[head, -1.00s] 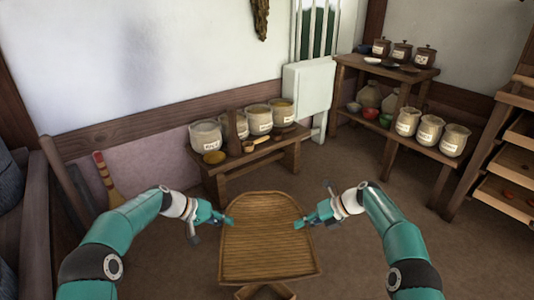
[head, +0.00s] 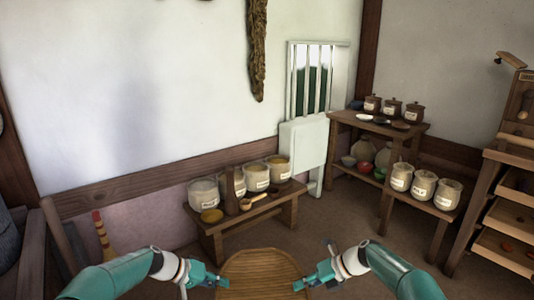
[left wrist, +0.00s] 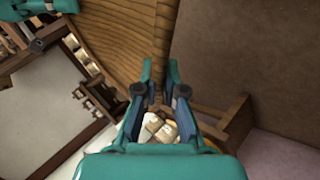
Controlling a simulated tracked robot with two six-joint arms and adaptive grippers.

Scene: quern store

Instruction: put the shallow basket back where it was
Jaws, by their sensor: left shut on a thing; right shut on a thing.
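The shallow basket (head: 262,274) is a flat, brown, ribbed tray shape with a rounded far end, low in the middle of the head view. Its near part is cut off by the picture's bottom edge. My left gripper (head: 224,283) is shut on its left rim and my right gripper (head: 298,285) is shut on its right rim. The left wrist view shows the basket's ribbed surface (left wrist: 115,30) and curved rim, with the fingers of my left gripper (left wrist: 160,75) at the rim. The basket looks held up in front of me, above the floor.
Open floor lies between.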

